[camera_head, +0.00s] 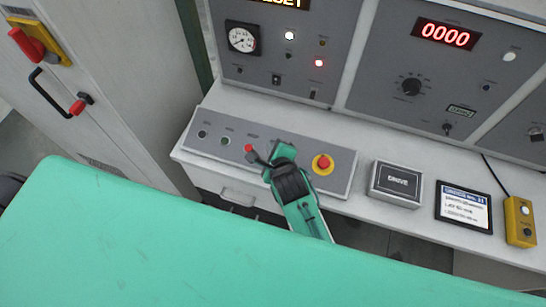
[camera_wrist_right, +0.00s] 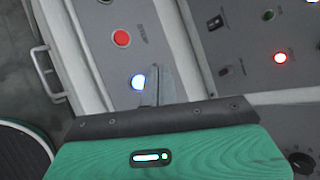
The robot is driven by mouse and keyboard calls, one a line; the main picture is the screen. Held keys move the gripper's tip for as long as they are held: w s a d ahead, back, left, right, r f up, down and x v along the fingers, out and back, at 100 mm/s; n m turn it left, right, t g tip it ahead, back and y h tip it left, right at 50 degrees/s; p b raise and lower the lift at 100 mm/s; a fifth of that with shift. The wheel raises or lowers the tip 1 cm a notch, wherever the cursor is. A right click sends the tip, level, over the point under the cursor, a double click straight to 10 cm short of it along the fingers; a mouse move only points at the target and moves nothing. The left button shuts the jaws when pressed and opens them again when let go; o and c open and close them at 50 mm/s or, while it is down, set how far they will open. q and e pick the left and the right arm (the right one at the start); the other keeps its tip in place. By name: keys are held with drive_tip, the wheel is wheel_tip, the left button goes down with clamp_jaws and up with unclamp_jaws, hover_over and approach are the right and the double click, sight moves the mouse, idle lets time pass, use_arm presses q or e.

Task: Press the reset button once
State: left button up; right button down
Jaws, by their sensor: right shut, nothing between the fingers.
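My right gripper (camera_head: 256,158) is shut and empty, reaching over the sloped grey button panel (camera_head: 340,183) on the desk. In the right wrist view its fingers (camera_wrist_right: 158,84) end close beside a lit blue-white button (camera_wrist_right: 138,82); I cannot tell whether they touch it. That button is hidden behind the gripper in the head view. A red button (camera_head: 249,148) is just beyond the fingertips, and it also shows in the wrist view (camera_wrist_right: 121,38). No label reading "reset" is legible on the panel. My left gripper is not in view.
A red emergency-stop knob on a yellow base (camera_head: 323,163) is right of my gripper. A dark button (camera_head: 202,133) and a green one (camera_head: 226,140) are at left. A DRIVE box (camera_head: 397,183), a framed card (camera_head: 463,206) and a yellow pendant (camera_head: 519,222) stand farther right.

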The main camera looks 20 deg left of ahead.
drive_tip(key=f+b, duration=0.1)
drive_tip(key=f, duration=0.1)
drive_tip(key=w+f+b, duration=0.1)
drive_tip(key=f+b, duration=0.1)
drive_tip(key=f, duration=0.1)
drive_tip(key=shift+w, duration=0.2)
drive_tip(key=shift+w+f+b, duration=0.1)
drive_tip(key=shift+f+b, duration=0.2)
drive_tip(key=shift+b, duration=0.05)
idle(1.4)
drive_tip(key=shift+w+f, duration=0.1)
drive_tip(key=shift+f, duration=0.3)
